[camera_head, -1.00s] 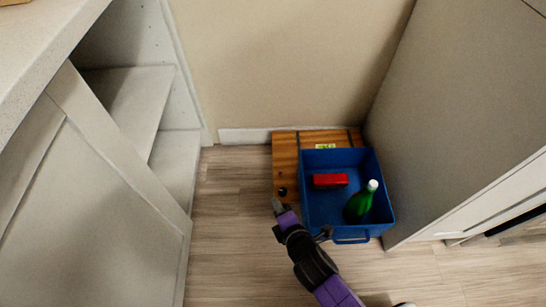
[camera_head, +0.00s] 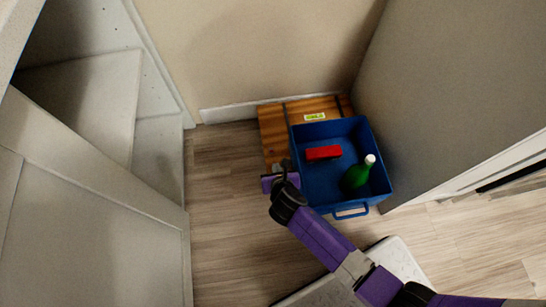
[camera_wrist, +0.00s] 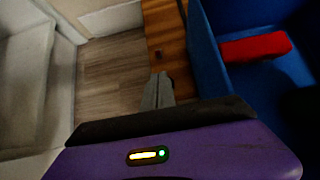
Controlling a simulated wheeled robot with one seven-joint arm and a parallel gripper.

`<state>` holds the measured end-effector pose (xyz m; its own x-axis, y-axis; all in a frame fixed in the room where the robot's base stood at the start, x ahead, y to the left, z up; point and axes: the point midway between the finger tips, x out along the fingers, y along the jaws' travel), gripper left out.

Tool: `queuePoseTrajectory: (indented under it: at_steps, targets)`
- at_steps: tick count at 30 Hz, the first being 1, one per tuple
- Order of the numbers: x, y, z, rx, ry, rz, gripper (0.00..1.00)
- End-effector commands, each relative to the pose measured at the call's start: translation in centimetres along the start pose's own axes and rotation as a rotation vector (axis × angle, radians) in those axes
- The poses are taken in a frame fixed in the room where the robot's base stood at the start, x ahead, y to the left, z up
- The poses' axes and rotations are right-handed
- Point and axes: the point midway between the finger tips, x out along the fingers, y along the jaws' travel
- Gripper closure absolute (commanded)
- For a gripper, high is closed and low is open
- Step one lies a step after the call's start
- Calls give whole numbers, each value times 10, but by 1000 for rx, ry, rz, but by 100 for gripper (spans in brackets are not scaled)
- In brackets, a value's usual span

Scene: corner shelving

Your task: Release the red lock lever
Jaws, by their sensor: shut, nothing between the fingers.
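A red block-like piece (camera_head: 323,153) lies inside the blue bin (camera_head: 341,128); I cannot tell whether it is the lock lever. No other red part shows. The red piece also shows at the right of the wrist view (camera_wrist: 255,47), beyond the bin's near wall. My gripper (camera_wrist: 159,88) is shut and empty, its fingers together in front of the wooden box (camera_wrist: 165,30), outside the bin. In the head view my gripper's body (camera_head: 281,181) is at the bin's left side, and its fingertips are hard to make out.
A green bottle (camera_head: 357,174) with a white cap leans in the bin. The bin sits over the wooden box (camera_head: 272,128), which has dark straps. A grey cabinet side (camera_head: 450,100) stands close at right, open white shelves (camera_head: 85,95) at left. The floor (camera_head: 220,185) between is clear.

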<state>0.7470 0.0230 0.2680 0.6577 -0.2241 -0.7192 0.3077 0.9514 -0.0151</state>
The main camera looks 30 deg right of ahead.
Motion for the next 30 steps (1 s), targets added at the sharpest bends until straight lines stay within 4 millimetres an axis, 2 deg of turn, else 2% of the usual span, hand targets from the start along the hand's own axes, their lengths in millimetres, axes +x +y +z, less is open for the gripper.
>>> queuePoseTrajectory:
  at_steps: [8, 21, 30]
  targets:
    - [9, 0, -1, 3, 0, 0, 100]
    - [80, 1, -2, 4, -1, 1, 100]
    - [100, 0, 0, 3, -1, 1, 100]
